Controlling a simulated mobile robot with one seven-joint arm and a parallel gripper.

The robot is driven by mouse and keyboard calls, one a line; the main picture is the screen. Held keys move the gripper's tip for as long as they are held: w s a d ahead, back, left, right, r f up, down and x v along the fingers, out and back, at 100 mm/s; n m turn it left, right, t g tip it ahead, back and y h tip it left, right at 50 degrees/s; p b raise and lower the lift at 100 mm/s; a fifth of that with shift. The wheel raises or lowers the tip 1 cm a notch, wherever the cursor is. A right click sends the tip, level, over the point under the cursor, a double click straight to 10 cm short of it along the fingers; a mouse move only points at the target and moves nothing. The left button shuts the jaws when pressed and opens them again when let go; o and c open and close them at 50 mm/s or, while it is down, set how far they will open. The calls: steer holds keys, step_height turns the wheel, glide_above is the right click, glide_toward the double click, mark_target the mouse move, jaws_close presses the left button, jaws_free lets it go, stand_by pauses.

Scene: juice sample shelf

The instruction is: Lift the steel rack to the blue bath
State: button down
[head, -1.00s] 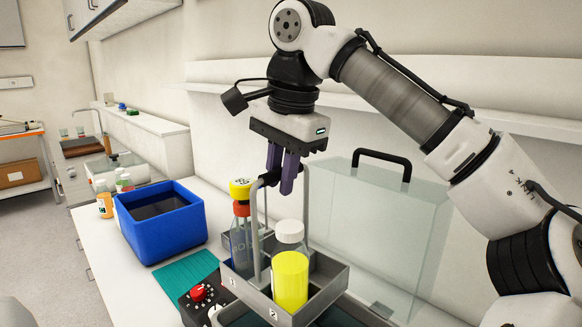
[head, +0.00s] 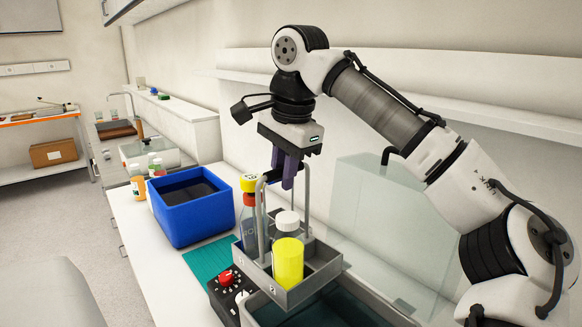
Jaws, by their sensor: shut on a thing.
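The steel rack (head: 321,281) is an open tray with compartments and a tall handle (head: 262,222). My gripper (head: 284,182) is shut on the top bar of the handle, and the rack hangs level below it. The rack holds a bottle with a yellow cap (head: 249,184), a red-collared bottle (head: 249,199), a clear bottle with a white cap (head: 287,222) and a bright yellow container (head: 288,262). The blue bath (head: 196,226) stands on the bench to the left and behind the rack, apart from it. Its inside looks dark.
A grey basin (head: 385,309) with dark liquid lies below the rack. A control box with a red knob (head: 226,278) and a teal mat (head: 208,258) are left of the rack. A clear panel with a black handle (head: 376,205) stands behind. Small bottles (head: 138,188) stand beyond the bath.

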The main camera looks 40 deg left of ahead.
steer(key=shift+a+f, duration=0.15)
steer(key=shift+a, duration=0.5)
steer(key=w+a, duration=0.2)
steer(key=a, duration=1.1)
steer(key=shift+a, duration=0.4)
stand_by(0.3)
steer(key=shift+w, duration=0.1)
